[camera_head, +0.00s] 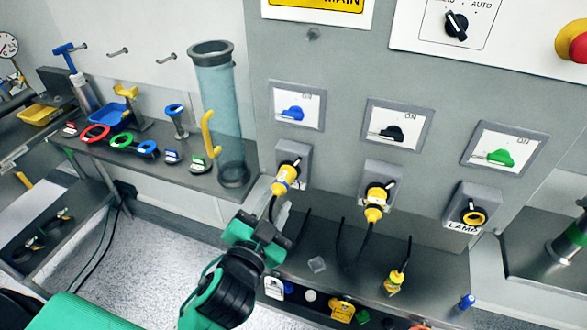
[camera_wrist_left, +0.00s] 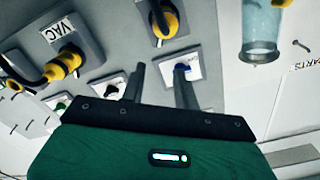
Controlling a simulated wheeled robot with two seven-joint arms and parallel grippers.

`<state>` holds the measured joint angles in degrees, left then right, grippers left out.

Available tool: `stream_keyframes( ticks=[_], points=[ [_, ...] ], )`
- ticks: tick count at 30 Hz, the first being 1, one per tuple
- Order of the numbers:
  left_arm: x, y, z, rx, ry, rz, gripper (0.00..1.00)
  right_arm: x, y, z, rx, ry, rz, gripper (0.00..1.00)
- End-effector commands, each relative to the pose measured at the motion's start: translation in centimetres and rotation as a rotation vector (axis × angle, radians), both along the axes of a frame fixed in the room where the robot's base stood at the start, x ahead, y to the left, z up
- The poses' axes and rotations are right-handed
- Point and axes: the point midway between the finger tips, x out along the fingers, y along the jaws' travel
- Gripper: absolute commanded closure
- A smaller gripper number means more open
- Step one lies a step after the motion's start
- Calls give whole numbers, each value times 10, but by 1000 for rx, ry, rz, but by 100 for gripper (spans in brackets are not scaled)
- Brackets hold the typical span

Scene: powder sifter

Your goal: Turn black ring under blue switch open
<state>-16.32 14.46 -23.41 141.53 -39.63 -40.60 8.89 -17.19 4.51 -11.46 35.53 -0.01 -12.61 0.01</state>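The blue switch (camera_head: 291,114) sits in a white, grey-framed plate on the panel. Below it is a grey socket with a black ring (camera_head: 291,165) around a yellow plug (camera_head: 284,180). The same ring (camera_wrist_left: 161,17) and blue switch (camera_wrist_left: 181,68) show in the wrist view, which looks upside down. My left gripper (camera_head: 283,216) is below the plug, apart from the ring. Its two fingers (camera_wrist_left: 160,80) are spread with nothing held between them. In the wrist view they overlap the area near the blue switch. My right gripper is not in view.
To the right are a black switch (camera_head: 391,133) and a green switch (camera_head: 500,157), with sockets below. A second yellow plug (camera_head: 374,213) has a hanging cable. A clear tube (camera_head: 217,110) stands left on a shelf of coloured tools. A lower ledge holds small items.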

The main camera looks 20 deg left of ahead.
Motion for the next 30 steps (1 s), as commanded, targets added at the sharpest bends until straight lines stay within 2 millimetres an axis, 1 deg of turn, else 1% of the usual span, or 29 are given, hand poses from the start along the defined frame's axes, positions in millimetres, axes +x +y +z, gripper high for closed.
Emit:
stream_keyframes(
  ticks=[2, 9, 12, 16, 18, 22, 30],
  points=[
    [15, 0, 4, 3, -1, 1, 69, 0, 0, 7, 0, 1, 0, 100],
    [60, -2, 4, 3, 0, 1, 69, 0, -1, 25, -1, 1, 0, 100],
    [78, -3, 3, 2, 2, 1, 69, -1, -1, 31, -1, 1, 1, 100],
    [97, -3, 2, 1, 2, 0, 69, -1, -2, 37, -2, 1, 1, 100],
    [104, -4, 1, 1, 2, 0, 69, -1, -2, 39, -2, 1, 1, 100],
    [112, -4, 0, 0, 2, 0, 69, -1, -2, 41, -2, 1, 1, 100],
    [114, -4, -1, 0, 3, 1, 69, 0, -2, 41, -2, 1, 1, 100]
  ],
)
